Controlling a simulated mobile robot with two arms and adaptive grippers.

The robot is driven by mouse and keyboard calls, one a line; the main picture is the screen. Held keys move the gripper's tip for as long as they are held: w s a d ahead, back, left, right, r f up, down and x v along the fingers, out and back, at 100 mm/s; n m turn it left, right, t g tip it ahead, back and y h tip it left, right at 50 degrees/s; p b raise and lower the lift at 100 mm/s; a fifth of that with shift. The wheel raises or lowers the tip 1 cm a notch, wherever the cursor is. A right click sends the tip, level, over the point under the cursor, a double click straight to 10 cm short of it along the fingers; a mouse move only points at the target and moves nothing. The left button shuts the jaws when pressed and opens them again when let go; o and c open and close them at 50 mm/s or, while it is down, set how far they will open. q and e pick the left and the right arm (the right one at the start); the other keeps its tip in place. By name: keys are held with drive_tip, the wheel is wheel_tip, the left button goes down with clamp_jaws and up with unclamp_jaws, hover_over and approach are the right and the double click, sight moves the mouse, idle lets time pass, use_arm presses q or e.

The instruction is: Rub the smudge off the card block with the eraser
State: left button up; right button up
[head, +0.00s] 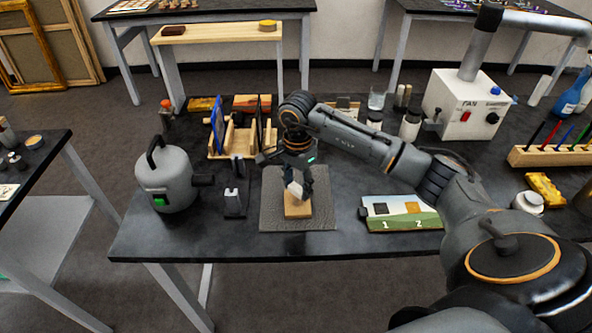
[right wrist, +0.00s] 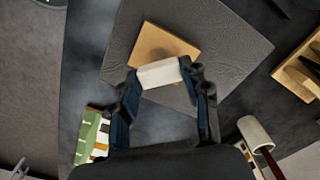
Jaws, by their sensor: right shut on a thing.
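The card block (head: 297,211) is a tan block lying on a grey textured mat (head: 275,218) near the front of the dark table. It also shows in the right wrist view (right wrist: 162,43), turned on the mat. My right gripper (head: 297,187) is shut on a white eraser (right wrist: 159,73) and points down over the block. The eraser (head: 295,189) overlaps the block's edge in both views; I cannot tell whether they touch. No smudge is visible on the part of the block that shows. My left gripper is not in view.
A grey canister (head: 168,180) and a small dark stand (head: 236,195) are left of the mat. A wooden rack (head: 233,140) stands behind. A card marked 1 and 2 (head: 403,213) lies to the right. A white fan box (head: 467,104) stands at the back right.

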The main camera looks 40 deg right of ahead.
sight(298, 189)
drive_tip(key=shift+r, duration=0.65)
drive_tip(key=shift+r+p, duration=0.4)
drive_tip(key=shift+s+r, duration=0.1)
drive_tip(key=shift+r, duration=0.3)
drive_tip(key=shift+r+p, duration=0.5)
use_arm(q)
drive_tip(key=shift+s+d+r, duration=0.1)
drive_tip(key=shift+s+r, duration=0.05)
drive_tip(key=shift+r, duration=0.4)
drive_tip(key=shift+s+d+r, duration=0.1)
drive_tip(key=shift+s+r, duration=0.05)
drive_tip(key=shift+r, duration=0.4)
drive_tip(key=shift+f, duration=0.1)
use_arm(e)
drive_tip(key=shift+a+r, duration=0.1)
